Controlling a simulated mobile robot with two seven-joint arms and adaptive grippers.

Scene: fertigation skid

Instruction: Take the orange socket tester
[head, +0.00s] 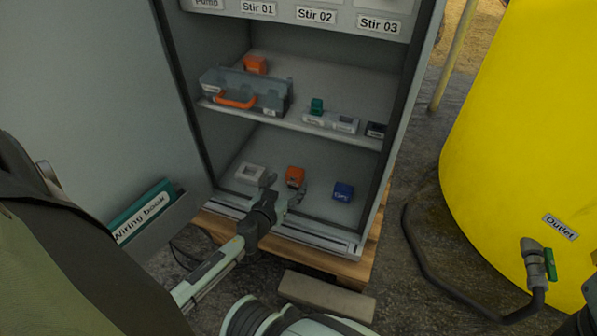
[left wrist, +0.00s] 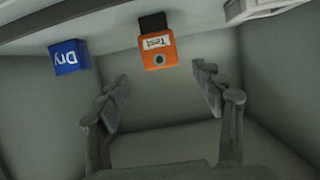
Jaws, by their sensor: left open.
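The orange socket tester (head: 294,176) stands on the cabinet floor, between a white box and a blue box. In the left wrist view the tester (left wrist: 158,52) shows a "Test" label, a dark round spot and a black part at one end. My left gripper (head: 286,190) reaches into the cabinet just in front of the tester. In the left wrist view its fingers (left wrist: 163,92) are spread and empty, with the tester beyond the fingertips and roughly centred between them. No contact shows. My right gripper is not in view.
The blue box (head: 343,191) marked "Dry" stands right of the tester, the white box (head: 251,172) left. Above, a shelf (head: 300,125) holds a clear case (head: 262,89) and small modules. The cabinet door with a wiring book (head: 142,211) is at left. A yellow tank (head: 520,120) stands right.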

